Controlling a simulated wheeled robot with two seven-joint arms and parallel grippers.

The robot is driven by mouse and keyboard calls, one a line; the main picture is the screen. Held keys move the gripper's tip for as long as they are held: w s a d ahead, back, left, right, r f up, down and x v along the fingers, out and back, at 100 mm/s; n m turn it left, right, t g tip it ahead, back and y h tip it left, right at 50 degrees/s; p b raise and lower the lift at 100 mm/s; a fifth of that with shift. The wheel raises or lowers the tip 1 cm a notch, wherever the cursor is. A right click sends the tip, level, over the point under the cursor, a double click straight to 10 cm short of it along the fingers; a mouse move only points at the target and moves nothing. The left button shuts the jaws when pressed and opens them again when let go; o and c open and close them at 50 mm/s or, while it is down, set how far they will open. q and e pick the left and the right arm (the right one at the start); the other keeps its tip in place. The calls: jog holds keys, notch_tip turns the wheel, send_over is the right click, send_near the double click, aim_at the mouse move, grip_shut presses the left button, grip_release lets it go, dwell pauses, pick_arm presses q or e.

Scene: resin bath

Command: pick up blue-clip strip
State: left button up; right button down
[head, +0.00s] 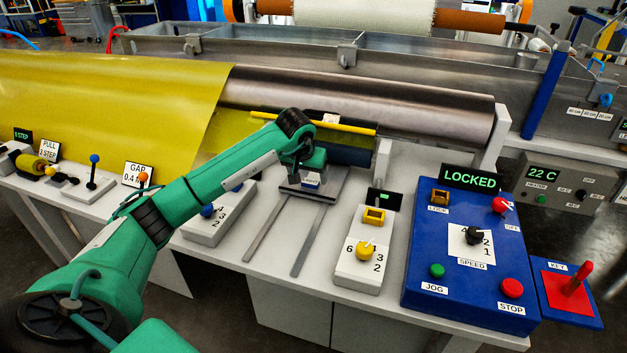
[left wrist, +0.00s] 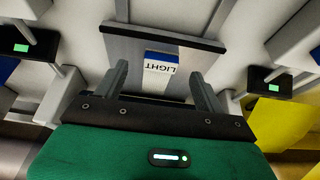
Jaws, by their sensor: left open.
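A small white piece with a blue band and the word LIGHT, which looks like the blue-clip strip (left wrist: 160,66), lies on a grey plate (left wrist: 122,48). In the left wrist view its lettering is upside down. In the head view only a little of the strip (head: 311,182) shows below my left gripper (head: 309,171). The gripper is open, with one finger on each side of the strip in the wrist view (left wrist: 160,78). My right gripper is not in view.
The grey plate (head: 325,190) sits on two rails on the white bench. A dial box (head: 357,270) and a blue control panel (head: 470,255) reading LOCKED stand to its right. A metal roller (head: 400,98) and yellow sheet (head: 110,100) lie behind and left.

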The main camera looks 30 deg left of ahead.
aim_at(309, 183)
pick_arm(q)
jog(key=x, duration=0.3)
jog(key=shift+a+f, duration=0.1)
jog(key=shift+f, duration=0.25)
jog(key=c, duration=1.1)
jog(key=shift+o, duration=0.2)
jog(key=shift+r, duration=0.1)
